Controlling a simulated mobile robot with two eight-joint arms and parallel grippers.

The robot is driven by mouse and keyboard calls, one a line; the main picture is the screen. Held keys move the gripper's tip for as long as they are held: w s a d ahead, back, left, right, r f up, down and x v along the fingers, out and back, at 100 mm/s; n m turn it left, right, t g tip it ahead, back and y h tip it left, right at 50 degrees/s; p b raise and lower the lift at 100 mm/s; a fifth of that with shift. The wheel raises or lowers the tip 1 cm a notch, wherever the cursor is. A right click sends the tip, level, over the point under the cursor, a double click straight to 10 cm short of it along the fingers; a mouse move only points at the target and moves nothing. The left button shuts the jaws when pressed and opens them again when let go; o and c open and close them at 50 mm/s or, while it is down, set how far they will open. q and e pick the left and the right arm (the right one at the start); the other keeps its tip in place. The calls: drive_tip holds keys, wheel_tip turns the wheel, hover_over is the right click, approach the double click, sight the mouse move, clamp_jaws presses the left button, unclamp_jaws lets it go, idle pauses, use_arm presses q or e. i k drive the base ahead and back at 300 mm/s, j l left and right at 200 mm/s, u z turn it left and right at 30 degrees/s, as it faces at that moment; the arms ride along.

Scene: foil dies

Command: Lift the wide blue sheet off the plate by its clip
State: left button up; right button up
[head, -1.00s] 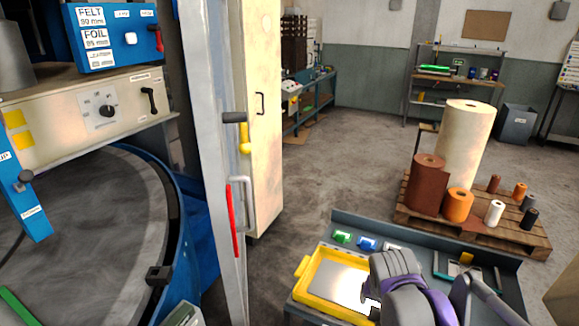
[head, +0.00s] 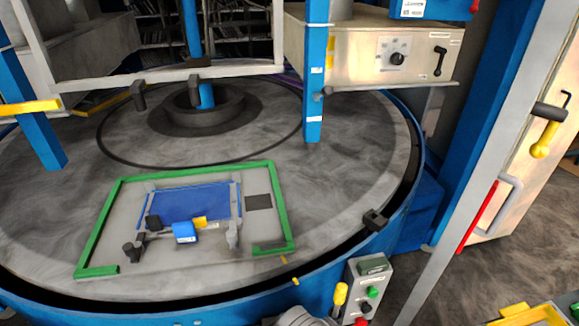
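The wide blue sheet (head: 190,201) lies flat on a grey rectangular plate (head: 262,229) edged with green strips, on the big round table. A blue block (head: 184,232), which looks like the clip, sits at the sheet's near edge beside a small yellow piece (head: 200,222). I cannot tell exactly how the block is joined to the sheet. A grey rounded part of my arm shows at the bottom edge, well in front of the plate. No gripper fingers show in this view.
The round grey table (head: 350,165) has a blue rim. Dark and grey posts stand around the sheet's near side. A blue upright (head: 314,85) and a grey frame rise behind the plate. A button box (head: 367,288) stands at the front right.

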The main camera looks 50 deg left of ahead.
sight(212, 203)
drive_tip(key=u, duration=2.5)
